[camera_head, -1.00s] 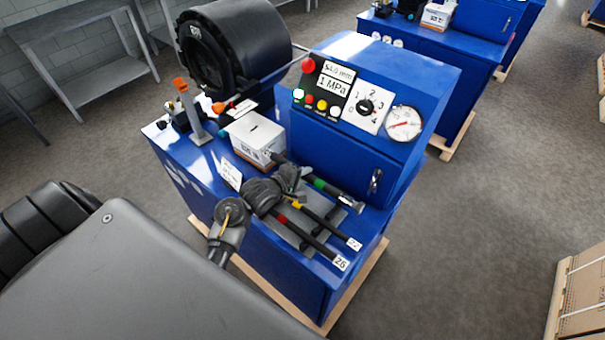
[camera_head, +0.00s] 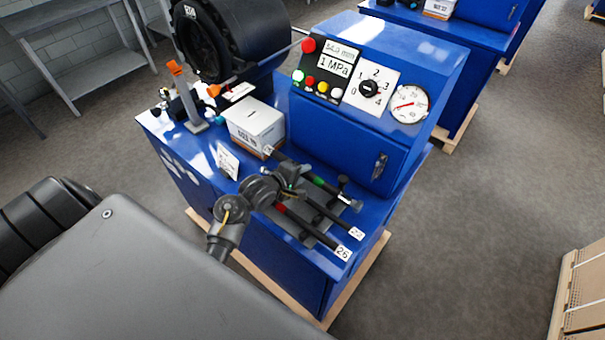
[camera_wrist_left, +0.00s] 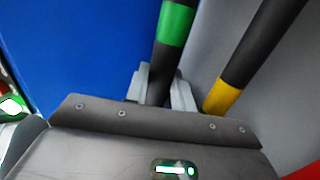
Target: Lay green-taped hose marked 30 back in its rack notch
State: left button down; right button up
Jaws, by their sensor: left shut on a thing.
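The green-taped hose (camera_head: 332,189) is black with a green band and a metal end, and lies slanting over the grey rack (camera_head: 300,232) on the blue bench. My left gripper (camera_head: 291,174) is shut on it, just to the left of the green band. In the left wrist view the grey fingers (camera_wrist_left: 162,90) stand on both sides of the hose below its green band (camera_wrist_left: 176,24). I cannot read a 30 mark. The notch under the hose is hidden, and I cannot tell whether the hose touches the rack. My right gripper is not in view.
A hose tagged 22 (camera_head: 335,218) and a red-taped hose tagged 26 (camera_head: 312,228) lie beside it on the rack. The yellow-taped hose (camera_wrist_left: 222,97) is close to the fingers. A white box (camera_head: 254,123) stands behind left; the blue control cabinet (camera_head: 340,142) rises behind.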

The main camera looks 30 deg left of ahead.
pick_arm(q)
jog(key=shift+f, duration=0.3)
jog(key=c, duration=1.1)
grip_release()
jog(key=shift+s, duration=0.1)
jog(key=shift+s+d+f, duration=0.1)
jog(key=shift+s+f, duration=0.1)
jog(key=shift+f, duration=0.15)
jog(key=shift+r, duration=0.1)
jog(key=shift+r+p, duration=0.95)
jog(key=shift+p, duration=0.15)
jog(key=r+p, duration=0.2)
jog(key=shift+w+r+p, duration=0.2)
jog(key=shift+r+p, duration=0.1)
jog(key=shift+p, duration=0.1)
jog(key=shift+r, duration=1)
